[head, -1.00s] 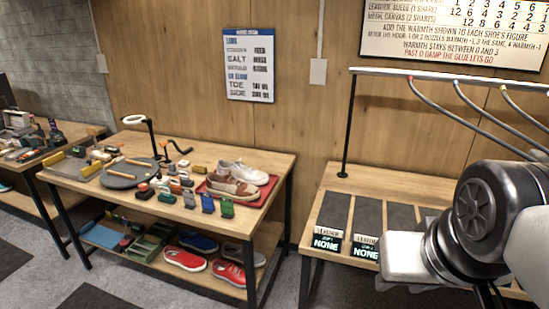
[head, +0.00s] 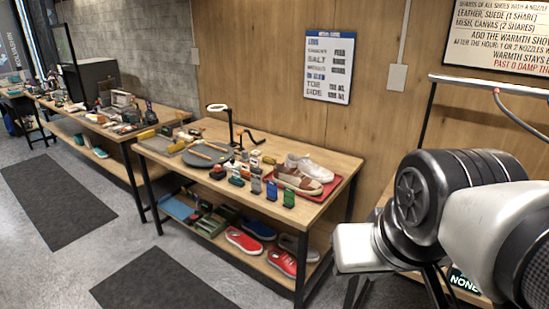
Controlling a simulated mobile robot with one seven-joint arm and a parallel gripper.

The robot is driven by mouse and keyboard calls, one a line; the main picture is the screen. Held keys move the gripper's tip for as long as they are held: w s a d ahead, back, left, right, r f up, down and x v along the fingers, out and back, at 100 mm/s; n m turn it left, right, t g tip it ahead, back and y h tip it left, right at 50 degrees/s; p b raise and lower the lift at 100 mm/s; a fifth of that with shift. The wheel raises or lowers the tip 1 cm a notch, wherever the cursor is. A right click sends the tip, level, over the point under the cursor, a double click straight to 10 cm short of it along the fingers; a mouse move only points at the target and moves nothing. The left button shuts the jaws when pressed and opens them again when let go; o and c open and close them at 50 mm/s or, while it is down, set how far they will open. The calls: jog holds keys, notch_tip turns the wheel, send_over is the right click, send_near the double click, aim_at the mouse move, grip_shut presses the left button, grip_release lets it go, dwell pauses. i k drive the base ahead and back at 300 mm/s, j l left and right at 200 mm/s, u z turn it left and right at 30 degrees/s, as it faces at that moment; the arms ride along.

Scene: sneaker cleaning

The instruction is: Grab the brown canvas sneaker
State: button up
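The brown sneaker (head: 297,180), with a pale sole, lies on a red tray (head: 335,190) at the right end of the wooden workbench. A white sneaker (head: 314,168) lies close behind it and is partly covered by it. My arm (head: 440,200) fills the right side of the view, to the right of the bench and well apart from the sneaker. The end of my arm points down near the bottom edge. Its fingertips do not show clearly, so I cannot tell whether my gripper is open or shut. Nothing held is visible.
Small bottles and boxes (head: 255,180) stand just left of the tray. A dark round turntable (head: 207,157) and a ring lamp (head: 217,108) are further left. Red and blue shoes (head: 243,240) lie on the lower shelf. The grey floor (head: 60,265) in front is clear, with dark mats.

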aim_at(293, 177)
jog(key=i+j+z, duration=0.15)
jog(key=z, duration=0.25)
jog(key=i+j+z, duration=0.2)
jog(key=z, duration=0.2)
jog(key=i+j+z, duration=0.1)
jog(key=j, duration=0.25)
jog(key=i+j+z, duration=0.25)
jog(key=i+j, duration=0.15)
jog(key=j, duration=0.35)
jog(key=i+j, duration=0.15)
jog(key=j, duration=0.2)
jog(key=i+j, duration=0.15)
jog(key=j, duration=0.2)
jog(key=i+j, duration=0.1)
jog(key=j, duration=0.2)
jog(key=i+j, duration=0.15)
jog(key=j, duration=0.2)
jog(key=i+j+z, duration=0.1)
jog(key=j, duration=0.25)
